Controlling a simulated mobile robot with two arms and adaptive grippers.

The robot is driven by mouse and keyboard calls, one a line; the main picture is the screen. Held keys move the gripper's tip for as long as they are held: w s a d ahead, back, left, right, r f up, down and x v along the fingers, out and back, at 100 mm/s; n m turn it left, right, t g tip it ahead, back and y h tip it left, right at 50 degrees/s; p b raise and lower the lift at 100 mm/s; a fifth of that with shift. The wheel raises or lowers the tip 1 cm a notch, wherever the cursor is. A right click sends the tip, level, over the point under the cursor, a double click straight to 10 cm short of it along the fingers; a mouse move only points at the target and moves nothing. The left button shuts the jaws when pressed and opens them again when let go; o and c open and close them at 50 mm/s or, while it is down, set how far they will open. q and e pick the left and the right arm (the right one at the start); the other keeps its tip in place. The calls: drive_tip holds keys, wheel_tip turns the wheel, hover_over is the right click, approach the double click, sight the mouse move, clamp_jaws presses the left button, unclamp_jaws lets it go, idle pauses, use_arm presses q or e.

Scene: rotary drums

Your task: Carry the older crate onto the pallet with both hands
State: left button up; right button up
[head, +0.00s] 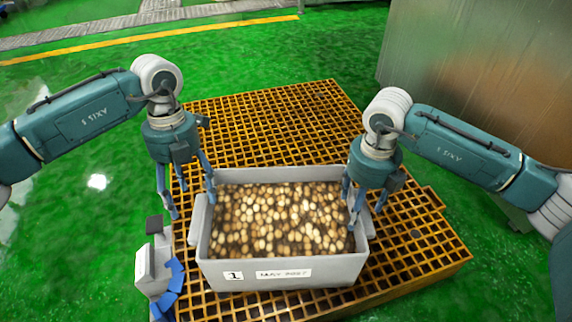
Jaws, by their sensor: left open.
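A grey crate (222,274) full of round brown and tan items sits on the orange grid pallet (270,115), near its front left part. Its front carries a label with "1" and a second label whose writing I cannot read surely. My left gripper (192,209) is open at the crate's left end, one finger outside the wall and one over the inner side. My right gripper (365,217) is at the right end, its fingers apart on either side of the wall. I cannot tell whether either gripper touches the crate. No second crate is in view.
The pallet is bare behind and to the right of the crate. A white and blue item (153,268), which I cannot identify, is close to the crate's left side. A large metal surface (475,70) stands at the back right. Green floor (85,230) is open at left.

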drive_tip(key=shift+r, duration=0.25)
use_arm(q)
drive_tip(key=r, duration=0.5)
drive_tip(key=shift+w, duration=0.35)
use_arm(e)
wheel_tip(320, 180, up, 12)
drive_tip(key=shift+f, duration=0.2)
use_arm(q)
drive_tip(key=shift+s, duration=0.1)
use_arm(e)
drive_tip(key=shift+s+f, duration=0.1)
